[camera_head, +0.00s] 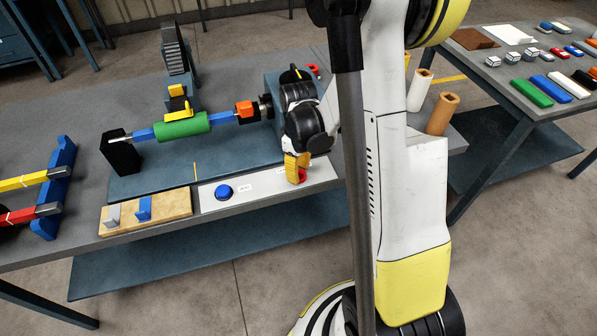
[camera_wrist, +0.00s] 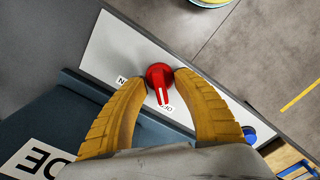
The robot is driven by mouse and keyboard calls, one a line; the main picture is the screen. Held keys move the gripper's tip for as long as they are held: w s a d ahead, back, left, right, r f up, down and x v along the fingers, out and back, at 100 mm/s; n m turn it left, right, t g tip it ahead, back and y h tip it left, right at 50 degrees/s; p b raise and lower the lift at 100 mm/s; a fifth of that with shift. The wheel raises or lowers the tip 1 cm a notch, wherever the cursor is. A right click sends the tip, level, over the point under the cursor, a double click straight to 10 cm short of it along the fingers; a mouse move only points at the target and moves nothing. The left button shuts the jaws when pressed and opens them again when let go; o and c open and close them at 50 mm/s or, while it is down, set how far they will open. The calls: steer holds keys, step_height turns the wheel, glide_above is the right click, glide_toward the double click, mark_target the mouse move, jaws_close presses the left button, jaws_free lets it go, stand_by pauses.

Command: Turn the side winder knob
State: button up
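The red knob (camera_wrist: 158,76) with a white pointer line stands on a light panel (camera_wrist: 125,48). Its pointer points down in the wrist view, toward a small label that I read only in part. Another label, partly hidden, lies by the left finger. My gripper (camera_wrist: 161,81) has its two yellow fingertips apart, one on each side of the knob and close to it. I cannot tell if they touch it. In the head view my gripper (camera_head: 297,166) points down over the red knob (camera_head: 301,177) at the panel's right end.
A blue button (camera_head: 224,191) is on the same panel; it also shows in the wrist view (camera_wrist: 249,134). A green roller (camera_head: 180,126) on a blue shaft lies behind. A wooden board (camera_head: 178,205) with two hooks lies left.

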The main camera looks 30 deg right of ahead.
jaws_close()
steer(key=m+b, duration=0.1)
steer(key=m, duration=0.3)
steer(key=shift+m, duration=0.4)
steer(key=m, duration=0.4)
steer(key=shift+d+b, duration=0.1)
steer(key=shift+b, duration=0.2)
steer(key=m, duration=0.5)
steer(key=shift+m+b, duration=0.4)
steer(key=shift+m, duration=1.7)
